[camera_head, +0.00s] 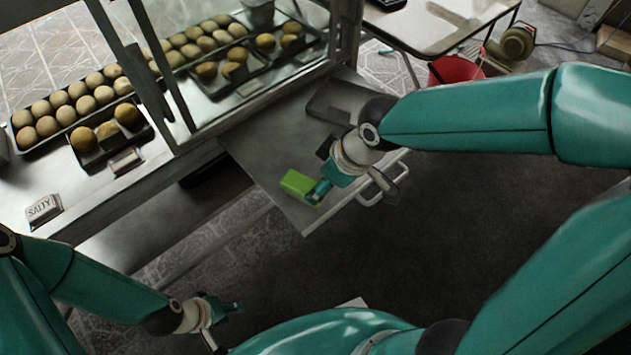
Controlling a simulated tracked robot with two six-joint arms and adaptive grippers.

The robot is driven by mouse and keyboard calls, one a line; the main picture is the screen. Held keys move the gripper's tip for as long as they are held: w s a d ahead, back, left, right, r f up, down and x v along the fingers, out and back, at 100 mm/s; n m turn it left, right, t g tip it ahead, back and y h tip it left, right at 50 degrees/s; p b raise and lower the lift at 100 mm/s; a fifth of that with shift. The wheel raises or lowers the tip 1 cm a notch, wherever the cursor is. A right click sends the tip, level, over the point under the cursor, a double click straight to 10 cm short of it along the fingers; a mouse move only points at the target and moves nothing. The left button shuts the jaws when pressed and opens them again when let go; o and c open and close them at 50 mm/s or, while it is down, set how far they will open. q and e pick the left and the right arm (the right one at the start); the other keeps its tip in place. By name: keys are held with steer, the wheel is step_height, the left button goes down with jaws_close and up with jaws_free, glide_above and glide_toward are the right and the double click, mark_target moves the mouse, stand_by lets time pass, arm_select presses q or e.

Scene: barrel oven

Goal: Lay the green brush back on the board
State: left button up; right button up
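The bright green brush (298,185) is over the near part of a grey metal board (262,150). Only its block-like green body shows clearly. My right gripper (320,190) reaches in from the right, with a fingertip right at the brush's right end. I cannot tell whether it grips the brush or only touches it, or whether the brush rests on the board. My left gripper (232,307) is low at the bottom left, away from the brush and board. Its fingers are small and dark, and their opening is unclear.
A dark flat tray (338,103) lies on the board's far part. A white handle (375,192) runs along its right edge. A glass case holds trays of buns (75,105) at upper left. A SALTY sign (43,208) stands left. A red bucket (455,69) is at upper right.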

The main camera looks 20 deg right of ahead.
steer(key=p+v, duration=0.1)
steer(key=v, duration=0.4)
stand_by(0.4)
